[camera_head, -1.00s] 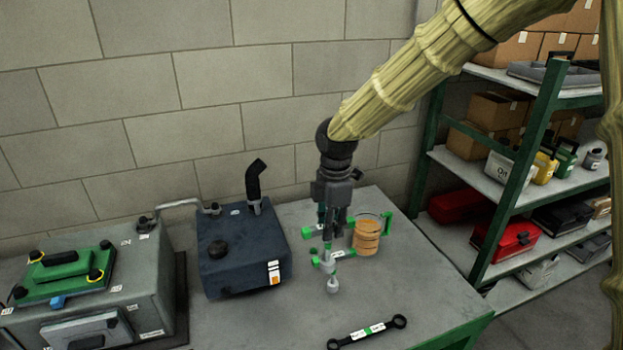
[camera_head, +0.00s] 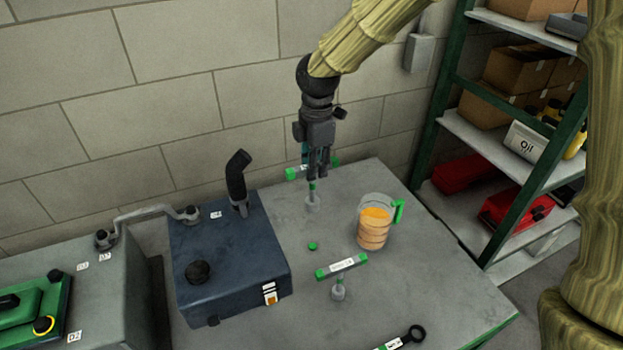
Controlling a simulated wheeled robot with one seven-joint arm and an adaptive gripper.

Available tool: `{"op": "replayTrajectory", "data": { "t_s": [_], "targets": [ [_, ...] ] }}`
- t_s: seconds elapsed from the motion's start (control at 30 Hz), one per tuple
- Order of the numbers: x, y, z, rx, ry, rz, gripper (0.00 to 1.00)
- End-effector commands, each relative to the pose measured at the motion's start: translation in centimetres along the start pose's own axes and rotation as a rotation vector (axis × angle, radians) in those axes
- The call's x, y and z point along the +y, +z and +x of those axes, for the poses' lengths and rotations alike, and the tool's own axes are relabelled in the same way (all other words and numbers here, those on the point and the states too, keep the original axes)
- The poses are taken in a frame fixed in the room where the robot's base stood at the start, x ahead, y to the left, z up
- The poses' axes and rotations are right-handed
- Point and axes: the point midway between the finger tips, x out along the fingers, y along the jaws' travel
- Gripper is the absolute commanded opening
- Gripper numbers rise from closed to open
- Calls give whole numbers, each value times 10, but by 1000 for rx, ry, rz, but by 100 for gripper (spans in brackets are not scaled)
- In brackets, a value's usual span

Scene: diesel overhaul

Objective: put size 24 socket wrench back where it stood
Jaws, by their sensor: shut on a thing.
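My gripper (camera_head: 317,177) points down over the back part of the bench and is shut on a green-handled T-shaped socket wrench (camera_head: 312,203). Its crossbar shows behind my fingers, and its grey socket hangs below them, at or close above the bench top; I cannot tell if it touches. A second green T-handled socket wrench (camera_head: 341,266) stands upright on the bench, nearer the front, with a white label. The size marks are too small to read on either. A small green disc (camera_head: 312,246) lies on the bench between the two wrenches.
A jug of orange liquid (camera_head: 373,223) stands right of the wrenches. A dark blue tank (camera_head: 228,258) with a black spout is on the left. A shelf rack (camera_head: 449,105) is beyond the bench's right end.

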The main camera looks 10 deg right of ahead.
Motion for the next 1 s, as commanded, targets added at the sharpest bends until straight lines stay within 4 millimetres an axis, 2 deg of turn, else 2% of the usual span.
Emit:
{"op": "replayTrajectory", "data": {
  "t_s": [0.03,0.4,0.77,1.0],
  "targets": [
    [-1,0,13,-1,-4,0,0],
    [0,0,62,-1,-4,-4,0],
    [0,0,80,0,-1,-3,0],
    [0,1,104,0,-2,-3,0]
  ]
}}
